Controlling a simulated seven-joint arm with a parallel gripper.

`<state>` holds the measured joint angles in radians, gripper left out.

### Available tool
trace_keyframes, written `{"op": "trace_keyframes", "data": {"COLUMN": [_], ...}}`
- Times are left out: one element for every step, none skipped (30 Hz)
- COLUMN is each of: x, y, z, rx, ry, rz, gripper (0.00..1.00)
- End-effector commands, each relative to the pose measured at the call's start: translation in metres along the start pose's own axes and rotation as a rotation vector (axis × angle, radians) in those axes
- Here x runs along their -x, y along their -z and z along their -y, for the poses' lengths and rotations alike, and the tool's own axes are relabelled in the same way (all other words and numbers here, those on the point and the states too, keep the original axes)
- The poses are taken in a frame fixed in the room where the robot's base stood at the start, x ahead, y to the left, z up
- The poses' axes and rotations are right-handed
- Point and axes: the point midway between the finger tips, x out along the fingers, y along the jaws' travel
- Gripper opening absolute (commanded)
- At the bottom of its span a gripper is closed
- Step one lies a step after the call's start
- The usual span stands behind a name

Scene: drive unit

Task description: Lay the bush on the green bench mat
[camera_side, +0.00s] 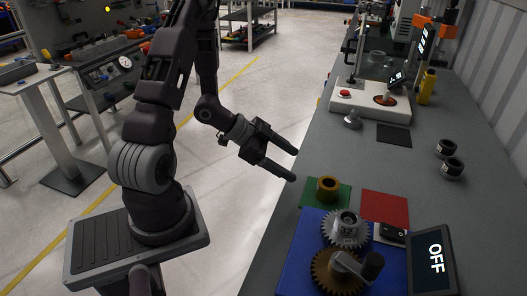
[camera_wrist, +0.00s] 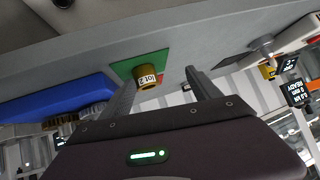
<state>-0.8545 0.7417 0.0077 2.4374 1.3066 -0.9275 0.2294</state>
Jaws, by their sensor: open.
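The brass-coloured bush (camera_side: 328,187) stands upright on the green bench mat (camera_side: 311,195), near the bench's left edge. In the wrist view the bush (camera_wrist: 147,73) shows a "lot 2" label and rests on the green mat (camera_wrist: 122,67). My gripper (camera_side: 294,165) is open and empty, just off the bench edge beyond the mat, apart from the bush. In the wrist view, the bush appears between the two fingers of my gripper (camera_wrist: 160,78), at a distance past them.
A red mat (camera_side: 385,208) lies right of the green one. A blue base with gears (camera_side: 345,229) and an "OFF" display (camera_side: 433,258) stand in front. Two dark labelled rings (camera_side: 452,167) and a yellow cylinder (camera_side: 427,87) stand to the right.

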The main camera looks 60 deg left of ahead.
Motion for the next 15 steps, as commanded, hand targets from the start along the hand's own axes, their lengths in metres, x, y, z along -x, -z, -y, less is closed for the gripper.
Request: {"op": "trace_keyframes", "data": {"x": [0.004,0.009,0.019,0.029,0.042,0.06,0.075,0.09,0.11,0.124,0.136,0.15,0.16,0.168,0.177], "y": [0.011,0.016,0.027,0.037,0.049,0.066,0.078,0.09,0.104,0.112,0.118,0.124,0.127,0.129,0.129], "z": [0.017,0.027,0.04,0.046,0.05,0.049,0.044,0.034,0.016,-0.001,-0.021,-0.048,-0.068,-0.088,-0.111], "rx": [-0.061,-0.077,-0.087,-0.082,-0.068,-0.032,0.006,0.055,0.128,0.189,0.247,0.321,0.37,0.411,0.457], "ry": [0.068,0.122,0.198,0.257,0.316,0.39,0.437,0.477,0.51,0.52,0.515,0.494,0.467,0.437,0.393], "rz": [0.105,0.177,0.262,0.316,0.36,0.407,0.431,0.446,0.456,0.456,0.454,0.447,0.443,0.439,0.435], "gripper": [0.72,0.72,0.72,0.72,0.72,0.72,0.72,0.72,0.72,0.72,0.72,0.72,0.72,0.72,0.72]}}
